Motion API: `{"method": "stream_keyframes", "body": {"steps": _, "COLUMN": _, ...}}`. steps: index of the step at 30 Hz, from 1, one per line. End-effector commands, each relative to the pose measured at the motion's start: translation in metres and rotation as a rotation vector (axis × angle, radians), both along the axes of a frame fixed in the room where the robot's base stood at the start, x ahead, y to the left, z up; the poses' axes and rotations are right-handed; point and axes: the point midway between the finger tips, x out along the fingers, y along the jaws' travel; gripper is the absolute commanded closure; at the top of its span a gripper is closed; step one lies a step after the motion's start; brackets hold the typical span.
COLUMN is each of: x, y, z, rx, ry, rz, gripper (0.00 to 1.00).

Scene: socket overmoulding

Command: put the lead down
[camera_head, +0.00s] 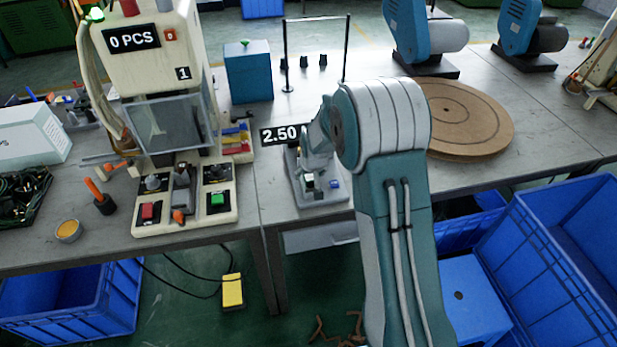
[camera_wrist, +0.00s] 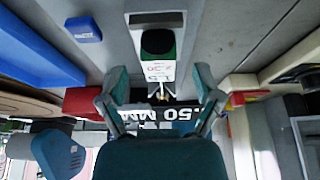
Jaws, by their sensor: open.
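My gripper shows in the wrist view (camera_wrist: 161,75), its two fingers spread apart with nothing pinched between them. In the head view my wrist hangs over a small grey gauge stand (camera_head: 320,198) on the table, beside a black 2.50 display (camera_head: 281,134); the fingers cannot be made out there. In the wrist view a white-and-green block with a dark round pad (camera_wrist: 157,42) and a small brass-coloured tip lie beyond the fingers. I cannot pick out a single lead for certain. A tangle of dark leads (camera_head: 22,190) lies at the table's left edge.
The moulding machine (camera_head: 155,60) and its button panel (camera_head: 185,205) stand left of my arm. A thin black frame (camera_head: 348,45) and a blue-green box (camera_head: 248,72) stand behind. A round brown board (camera_head: 475,125) lies right. Blue crates (camera_head: 565,250) stand below. Bare table shows at the right.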

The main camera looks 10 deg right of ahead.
Motion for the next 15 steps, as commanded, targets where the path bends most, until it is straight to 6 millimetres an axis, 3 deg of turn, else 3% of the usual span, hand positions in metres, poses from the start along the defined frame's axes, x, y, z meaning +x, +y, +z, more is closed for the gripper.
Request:
{"method": "stream_keyframes", "body": {"steps": 4, "x": 0.0062, "y": 0.0001, "z": -0.0137, "rx": 0.000, "ry": -0.001, "rz": 0.000, "gripper": 0.17}}
{"method": "stream_keyframes", "body": {"steps": 11, "x": 0.0069, "y": 0.0001, "z": -0.0152, "rx": 0.000, "ry": -0.002, "rz": 0.000, "gripper": 0.17}}
{"method": "stream_keyframes", "body": {"steps": 12, "x": 0.0069, "y": 0.0002, "z": -0.0152, "rx": 0.000, "ry": -0.002, "rz": 0.000, "gripper": 0.26}}
{"method": "stream_keyframes", "body": {"steps": 15, "x": 0.0068, "y": 0.0002, "z": -0.0152, "rx": 0.000, "ry": -0.002, "rz": 0.000, "gripper": 0.71}}
